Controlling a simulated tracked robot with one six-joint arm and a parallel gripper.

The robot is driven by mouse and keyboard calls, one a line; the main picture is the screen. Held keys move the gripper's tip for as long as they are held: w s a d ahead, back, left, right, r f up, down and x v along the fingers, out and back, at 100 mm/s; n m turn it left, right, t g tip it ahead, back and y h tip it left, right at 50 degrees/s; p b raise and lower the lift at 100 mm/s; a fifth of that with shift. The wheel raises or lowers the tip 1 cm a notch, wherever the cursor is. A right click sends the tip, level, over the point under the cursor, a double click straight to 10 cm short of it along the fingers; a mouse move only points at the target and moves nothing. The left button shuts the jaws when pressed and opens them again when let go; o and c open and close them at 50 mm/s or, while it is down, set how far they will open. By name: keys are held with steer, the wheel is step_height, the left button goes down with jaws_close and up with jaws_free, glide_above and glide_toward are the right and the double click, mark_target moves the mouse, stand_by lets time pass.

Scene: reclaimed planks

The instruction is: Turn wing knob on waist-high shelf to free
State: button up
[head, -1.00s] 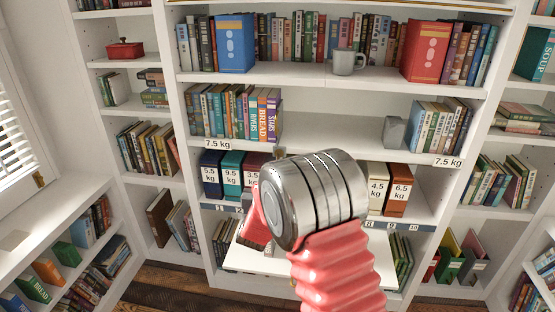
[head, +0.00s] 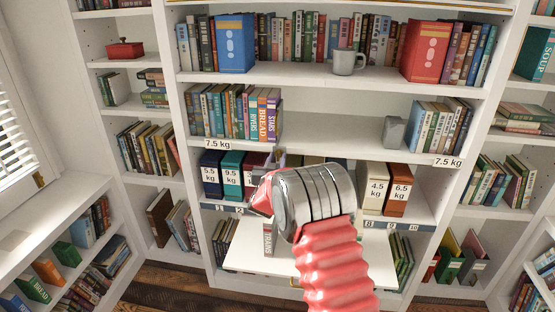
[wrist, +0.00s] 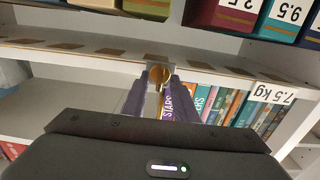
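The wing knob (wrist: 158,76) is a small brass piece at the front edge of the shelf (wrist: 205,73). In the wrist view it shows between the two purple fingers of my gripper (wrist: 158,88). The fingers stand apart, one on each side of it, close to it; I cannot tell whether they touch it.
Above the knob's shelf edge stand upright books (head: 240,112). Below it is a row of weight-marked boxes (head: 231,175). A book (head: 268,240) stands on the white pull-out board (head: 245,257). A grey block (head: 394,132) sits farther right on the middle shelf, with bare shelf between.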

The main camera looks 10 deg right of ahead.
steer(key=shift+w+d, duration=0.1)
steer(key=shift+w, duration=0.15)
steer(key=shift+c, duration=0.4)
jaws_close()
